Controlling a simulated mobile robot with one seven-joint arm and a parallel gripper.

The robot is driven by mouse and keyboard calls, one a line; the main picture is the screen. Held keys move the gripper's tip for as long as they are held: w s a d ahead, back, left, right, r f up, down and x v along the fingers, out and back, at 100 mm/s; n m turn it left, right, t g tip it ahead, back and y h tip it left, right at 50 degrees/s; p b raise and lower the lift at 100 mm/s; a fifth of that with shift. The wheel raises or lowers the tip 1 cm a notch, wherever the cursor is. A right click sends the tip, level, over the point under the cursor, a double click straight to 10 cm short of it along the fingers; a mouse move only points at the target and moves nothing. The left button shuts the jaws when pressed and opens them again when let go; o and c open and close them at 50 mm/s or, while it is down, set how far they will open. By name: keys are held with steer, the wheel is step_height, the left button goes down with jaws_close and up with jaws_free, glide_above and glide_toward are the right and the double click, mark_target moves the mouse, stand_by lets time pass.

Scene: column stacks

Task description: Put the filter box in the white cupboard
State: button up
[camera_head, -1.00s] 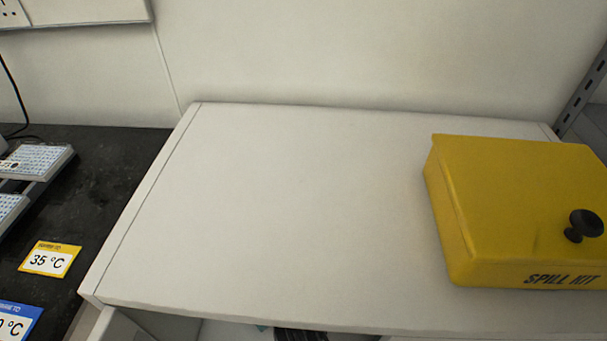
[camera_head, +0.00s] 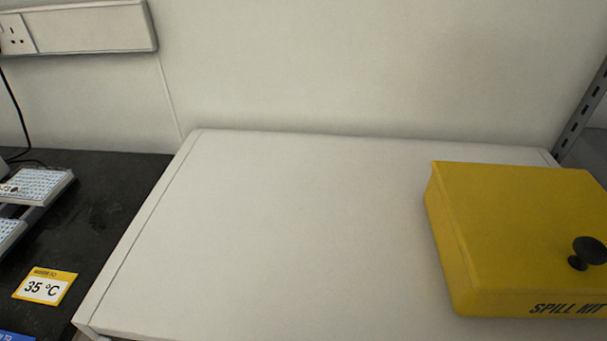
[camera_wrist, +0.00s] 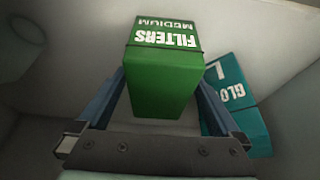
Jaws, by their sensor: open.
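The green filter box (camera_wrist: 165,85), lettered "FILTERS MEDIUM", is in the middle of the wrist view, its lettering upside down. My gripper (camera_wrist: 160,82) is open, with one blue-grey finger on each side of the box in the picture. Whether the fingers touch it, I cannot tell. Pale surfaces surround the box and gripper. My gripper is not visible in the head view.
A teal box (camera_wrist: 237,105) lettered "GLO..." is right of the filter box. A yellow spill kit (camera_head: 510,235) with a black knob sits on the cupboard top's right. Left is a dark bench (camera_head: 100,215) with a "35 °C" label (camera_head: 45,287) and white-topped racks (camera_head: 38,187).

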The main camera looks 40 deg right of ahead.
steer(key=p+v, duration=0.2)
steer(key=v, duration=0.4)
steer(key=shift+r, duration=0.15)
steer(key=shift+s, duration=0.1)
